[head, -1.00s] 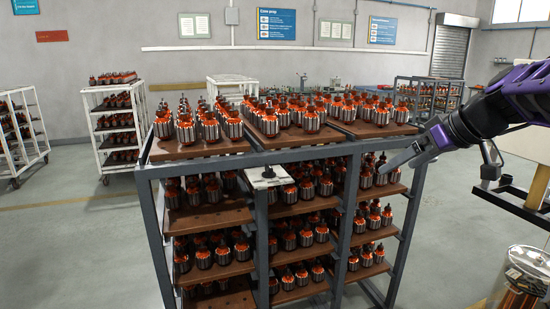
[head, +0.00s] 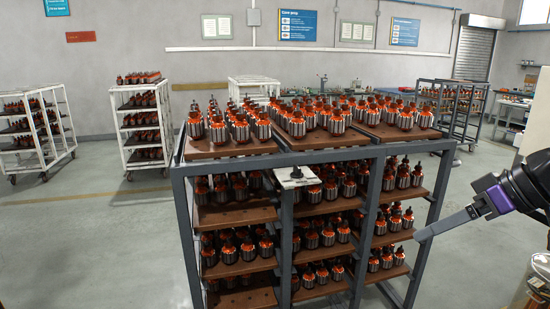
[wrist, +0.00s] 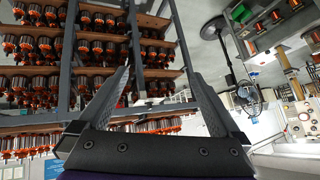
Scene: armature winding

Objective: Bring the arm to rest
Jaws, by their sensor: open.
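My gripper (head: 420,236) is at the right of the head view, in front of and to the right of the grey rack, with my dark arm and purple wrist ring behind it at the right edge. One finger shows plainly there, pointing left. In the wrist view both fingers of my gripper (wrist: 158,76) stand wide apart with nothing held between them. The wrist picture is turned over, so the rack's armatures appear upside down beyond the fingers. I cannot tell the exact gap between the finger and the rack.
The grey rack (head: 364,225) carries wooden boards with many orange-and-steel armatures (head: 336,121). A small white plate (head: 296,178) sits on its front. A glass-like container (head: 531,289) stands at the lower right. White trolleys (head: 134,163) stand at the left.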

